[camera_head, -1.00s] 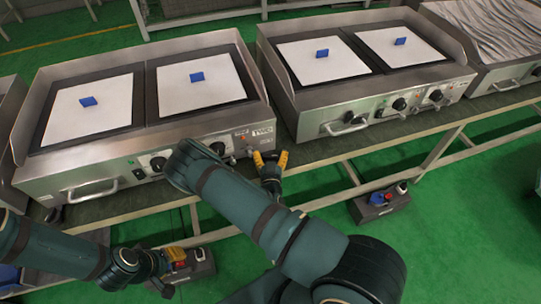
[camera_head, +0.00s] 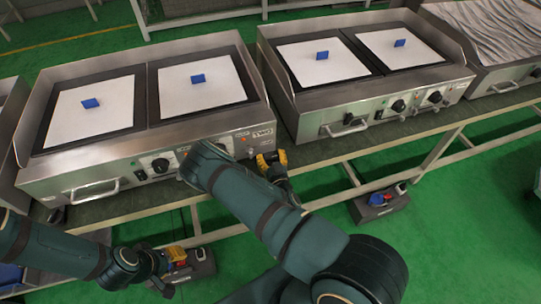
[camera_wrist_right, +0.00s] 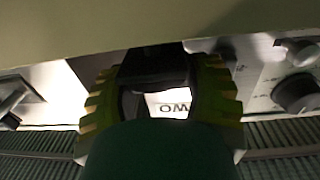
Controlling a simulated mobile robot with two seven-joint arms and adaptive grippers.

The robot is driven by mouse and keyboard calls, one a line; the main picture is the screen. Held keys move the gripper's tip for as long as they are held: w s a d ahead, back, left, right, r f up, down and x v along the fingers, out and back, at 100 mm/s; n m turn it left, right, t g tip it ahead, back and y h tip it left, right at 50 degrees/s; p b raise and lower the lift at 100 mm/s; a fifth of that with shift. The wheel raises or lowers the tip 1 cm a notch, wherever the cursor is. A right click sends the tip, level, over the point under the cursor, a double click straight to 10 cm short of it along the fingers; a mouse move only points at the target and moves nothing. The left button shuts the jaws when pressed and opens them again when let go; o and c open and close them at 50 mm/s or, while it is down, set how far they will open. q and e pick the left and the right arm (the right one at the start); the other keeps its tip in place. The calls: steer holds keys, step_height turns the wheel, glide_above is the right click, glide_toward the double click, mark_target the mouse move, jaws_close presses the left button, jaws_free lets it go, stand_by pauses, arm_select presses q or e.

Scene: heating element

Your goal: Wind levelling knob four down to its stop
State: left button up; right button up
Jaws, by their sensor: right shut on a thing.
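The left griddle (camera_head: 90,160) stands on the bench, with two white plates and a blue block on each. My right gripper (camera_head: 271,160) is at its front right corner, yellow fingertips by the lower edge. In the right wrist view, the ribbed yellow fingers (camera_wrist_right: 160,90) are closed around a black part, which appears to be the levelling knob (camera_wrist_right: 153,65). The knob is hidden in the head view. A white label with letters shows between the fingers. My left gripper (camera_head: 172,262) is low at the left, away from the griddle; its fingers are too small to read.
A second griddle (camera_head: 375,118) stands close to the right. A dark box (camera_head: 380,205) with coloured parts sits below the bench rail, and another (camera_head: 195,268) is near my left gripper. A front control knob (camera_wrist_right: 296,93) is right of my fingers in the wrist view.

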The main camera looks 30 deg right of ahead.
steer(key=o, duration=0.9)
steer(key=shift+s, duration=0.1)
steer(key=v, duration=1.2)
